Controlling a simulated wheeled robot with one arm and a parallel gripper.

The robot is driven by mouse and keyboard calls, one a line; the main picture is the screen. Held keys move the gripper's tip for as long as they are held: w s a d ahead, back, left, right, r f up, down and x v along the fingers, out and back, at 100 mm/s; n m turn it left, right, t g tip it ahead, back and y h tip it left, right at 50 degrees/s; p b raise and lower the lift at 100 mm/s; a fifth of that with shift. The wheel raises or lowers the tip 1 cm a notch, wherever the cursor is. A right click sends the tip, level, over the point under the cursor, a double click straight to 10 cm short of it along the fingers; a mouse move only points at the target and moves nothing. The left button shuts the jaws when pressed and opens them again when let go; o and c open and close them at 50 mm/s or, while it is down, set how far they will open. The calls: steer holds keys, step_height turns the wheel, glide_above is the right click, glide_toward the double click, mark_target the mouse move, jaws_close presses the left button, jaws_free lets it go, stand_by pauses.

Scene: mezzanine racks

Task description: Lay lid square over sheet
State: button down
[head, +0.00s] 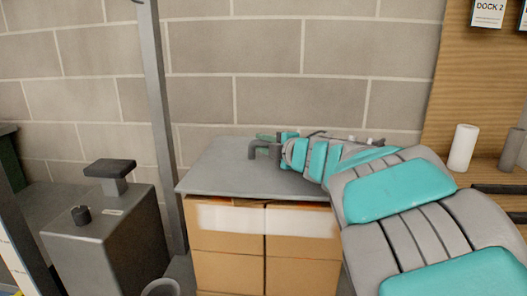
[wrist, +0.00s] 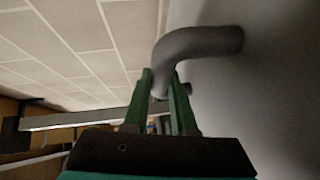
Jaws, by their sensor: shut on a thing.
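A flat grey lid (head: 230,175) lies level over a stack of brown cardboard boxes, its front edge near their front. A bent grey handle (head: 256,149) stands up at its back right; the wrist view shows the handle (wrist: 200,42) joined to the grey lid surface (wrist: 270,90). My gripper (head: 281,146) is at the handle; in the wrist view its green fingers (wrist: 165,82) are closed on the handle's end. A pale band, possibly the sheet (head: 235,217), shows below the lid's front edge. The lid hides whatever is under it. I cannot tell whether it touches the boxes.
The cardboard boxes (head: 228,268) stand under the lid. A grey upright post (head: 160,120) rises close to its left. A dark grey cabinet (head: 105,240) stands farther left. A block wall (head: 300,60) is behind. A white cylinder (head: 463,147) stands on a shelf at right.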

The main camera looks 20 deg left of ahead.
steer(key=shift+f, duration=0.5)
steer(key=shift+f, duration=0.15)
steer(key=c, duration=0.7)
jaws_free()
steer(key=shift+r, duration=0.2)
steer(key=r, duration=0.2)
glide_above(292, 177)
steer(key=shift+f, duration=0.15)
